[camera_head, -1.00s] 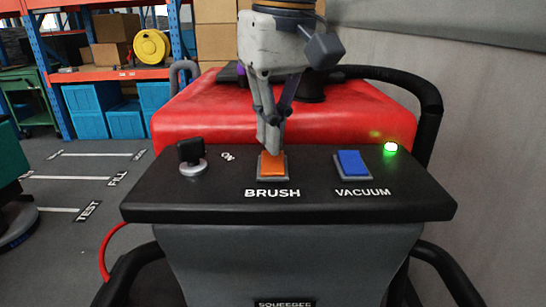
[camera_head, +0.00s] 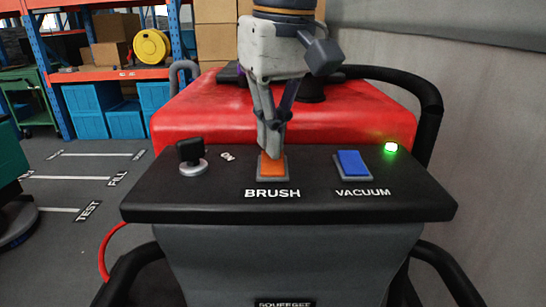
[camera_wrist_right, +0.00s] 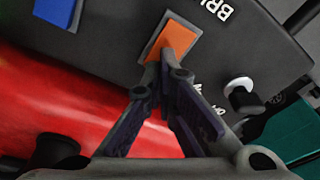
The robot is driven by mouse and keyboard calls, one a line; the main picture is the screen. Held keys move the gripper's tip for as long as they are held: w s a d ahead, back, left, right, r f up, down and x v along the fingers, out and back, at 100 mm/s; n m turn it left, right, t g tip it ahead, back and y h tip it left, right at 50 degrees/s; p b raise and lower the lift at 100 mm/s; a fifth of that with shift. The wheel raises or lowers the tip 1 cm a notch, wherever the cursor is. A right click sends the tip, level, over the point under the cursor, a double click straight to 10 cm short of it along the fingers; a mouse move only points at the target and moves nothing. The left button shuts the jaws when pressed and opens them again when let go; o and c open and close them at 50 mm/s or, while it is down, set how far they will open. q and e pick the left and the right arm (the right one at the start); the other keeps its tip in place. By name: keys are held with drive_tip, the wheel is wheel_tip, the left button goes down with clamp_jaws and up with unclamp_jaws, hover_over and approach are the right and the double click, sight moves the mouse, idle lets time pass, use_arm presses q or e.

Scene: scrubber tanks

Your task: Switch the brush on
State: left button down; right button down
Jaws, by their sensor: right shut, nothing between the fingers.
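The orange BRUSH switch (camera_head: 272,168) is a rocker in a grey frame in the middle of the black control panel. It also shows in the right wrist view (camera_wrist_right: 180,38). My right gripper (camera_head: 270,152) is shut and empty, pointing down at the upper part of the switch. Its fingertips cover the switch's far edge and appear to touch it. In the right wrist view the fingertips (camera_wrist_right: 166,62) lie against the switch's near end. I cannot tell how far the rocker is tipped. My left gripper is not in view.
The blue VACUUM switch (camera_head: 352,164) sits to the right, with a lit green lamp (camera_head: 391,147) beyond it. A black key knob (camera_head: 191,155) stands at the left. The red tank cover (camera_head: 200,115) rises behind the panel (camera_head: 220,205). A grey wall is close on the right.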

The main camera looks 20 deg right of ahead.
drive_tip(key=shift+r, duration=3.2)
